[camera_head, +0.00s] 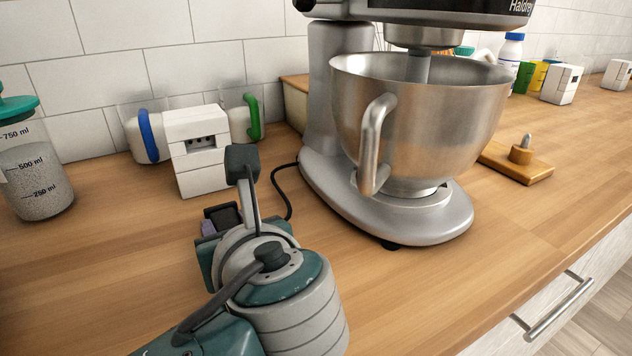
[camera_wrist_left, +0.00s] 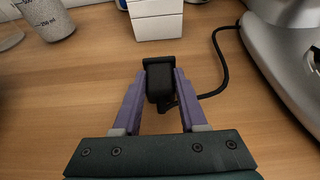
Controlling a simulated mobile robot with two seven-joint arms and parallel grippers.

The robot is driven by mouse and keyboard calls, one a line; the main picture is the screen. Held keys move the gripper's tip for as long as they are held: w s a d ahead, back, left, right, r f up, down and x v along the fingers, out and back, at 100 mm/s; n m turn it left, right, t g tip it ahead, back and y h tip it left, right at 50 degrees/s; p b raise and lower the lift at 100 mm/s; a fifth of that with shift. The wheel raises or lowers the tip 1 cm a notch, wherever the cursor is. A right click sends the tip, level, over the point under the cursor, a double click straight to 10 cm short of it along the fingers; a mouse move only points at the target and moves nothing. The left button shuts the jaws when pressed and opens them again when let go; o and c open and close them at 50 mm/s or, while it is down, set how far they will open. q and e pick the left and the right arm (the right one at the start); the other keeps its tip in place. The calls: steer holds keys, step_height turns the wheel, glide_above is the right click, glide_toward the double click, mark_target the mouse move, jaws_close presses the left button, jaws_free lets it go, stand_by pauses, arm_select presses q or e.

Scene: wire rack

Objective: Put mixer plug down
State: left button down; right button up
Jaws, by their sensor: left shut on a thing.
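The mixer plug is a small black block with a black cord, and it shows in the left wrist view (camera_wrist_left: 159,82) between the purple fingers of my left gripper (camera_wrist_left: 158,92). The fingers are shut on it, low over or on the wooden counter; I cannot tell if it touches the wood. In the head view my left gripper (camera_head: 220,220) is largely hidden behind my own wrist, and the plug is hard to make out there. The cord (camera_head: 280,190) runs to the silver stand mixer (camera_head: 430,215). My right gripper does not show.
A white socket block (camera_head: 196,150) stands behind the gripper, with a blue-handled and a green-handled container beside it. A measuring jar (camera_head: 35,180) stands at left. A wooden base with a peg (camera_head: 518,165) lies right of the mixer. The front counter is clear.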

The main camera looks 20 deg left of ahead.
arm_select(q)
steer(key=shift+f, duration=0.45)
steer(key=shift+c, duration=2.2)
jaws_free()
steer(key=shift+r, duration=0.1)
steer(key=shift+r, duration=0.75)
steer(key=p+v, duration=0.2)
steer(key=v, duration=1)
steer(key=shift+f, duration=0.2)
